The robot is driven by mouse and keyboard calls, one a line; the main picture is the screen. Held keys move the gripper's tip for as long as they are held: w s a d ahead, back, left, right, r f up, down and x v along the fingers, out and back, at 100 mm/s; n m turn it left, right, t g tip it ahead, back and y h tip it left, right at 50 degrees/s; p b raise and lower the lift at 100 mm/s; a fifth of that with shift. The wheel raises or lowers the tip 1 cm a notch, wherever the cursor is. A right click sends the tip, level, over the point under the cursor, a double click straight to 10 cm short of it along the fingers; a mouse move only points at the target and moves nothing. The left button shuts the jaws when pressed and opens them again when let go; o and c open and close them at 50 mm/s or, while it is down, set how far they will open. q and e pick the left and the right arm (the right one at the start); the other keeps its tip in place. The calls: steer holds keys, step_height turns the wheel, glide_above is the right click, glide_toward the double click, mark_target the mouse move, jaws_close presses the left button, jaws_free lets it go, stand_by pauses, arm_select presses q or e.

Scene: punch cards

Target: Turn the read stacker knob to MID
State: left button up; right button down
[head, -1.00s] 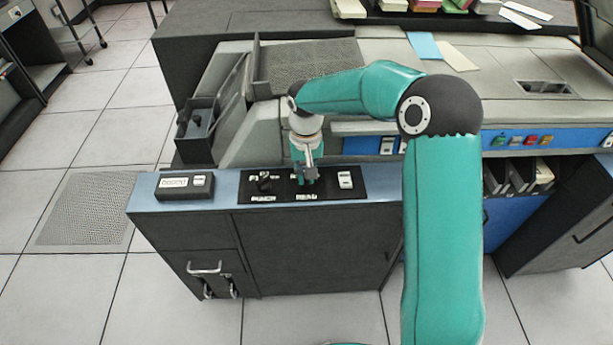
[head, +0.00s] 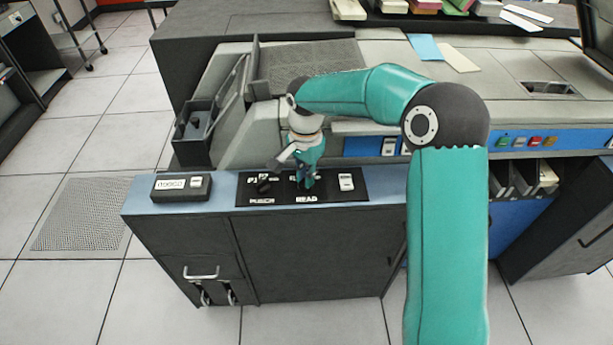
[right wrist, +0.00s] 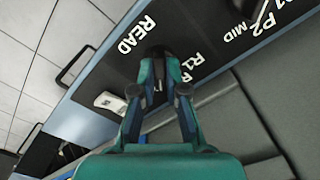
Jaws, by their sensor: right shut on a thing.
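The read stacker knob (right wrist: 157,54) is a dark knob on the black panel, beside the white READ label (right wrist: 136,35). It is largely hidden between the fingers of my right gripper (right wrist: 158,72), which is shut on it. R1 and R2 markings show beside the knob, partly covered by a finger, so I cannot tell where it points. In the head view my right gripper (head: 306,180) reaches down onto the panel (head: 328,192) above the READ label. My left gripper is not in view.
The punch knob (head: 264,186) sits just left of my gripper, with P1, P2 and MID markings in the right wrist view. A white switch (head: 346,182) is to the right. A small dark box (head: 181,187) lies on the left of the ledge.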

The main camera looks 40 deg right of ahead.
steer(key=shift+m, duration=0.4)
steer(key=c, duration=1.2)
jaws_free()
steer(key=shift+r, duration=0.1)
step_height(320, 180, up, 12)
steer(key=shift+f, duration=0.2)
